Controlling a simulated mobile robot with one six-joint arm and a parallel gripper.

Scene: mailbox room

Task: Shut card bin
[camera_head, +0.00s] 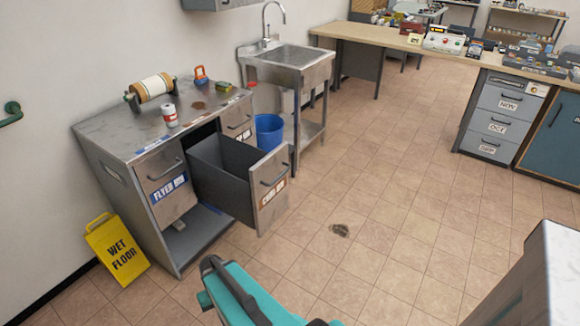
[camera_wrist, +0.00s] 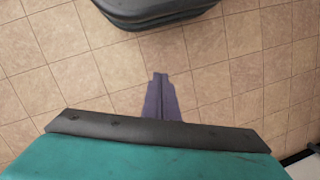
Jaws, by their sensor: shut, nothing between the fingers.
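The card bin (camera_head: 228,180) is a deep grey metal drawer, pulled well out of the steel cabinet (camera_head: 110,150) in the head view. Its front panel (camera_head: 271,192) has a bar handle and an orange-brown label, and faces right. The inside that shows looks empty. My gripper (camera_wrist: 160,76) shows in the wrist view with its fingers together, above bare tiled floor and holding nothing. The bin is not recognisable in the wrist view. In the head view my teal arm is at the bottom, in front of the cabinet; the fingers are not clearly visible there.
A flyer drawer (camera_head: 167,180) left of the card bin is shut. A yellow wet floor sign (camera_head: 117,250) leans at the cabinet's left. A blue bucket (camera_head: 269,131) and a sink (camera_head: 287,65) are behind. A dark stain (camera_head: 340,230) marks the otherwise open floor to the right.

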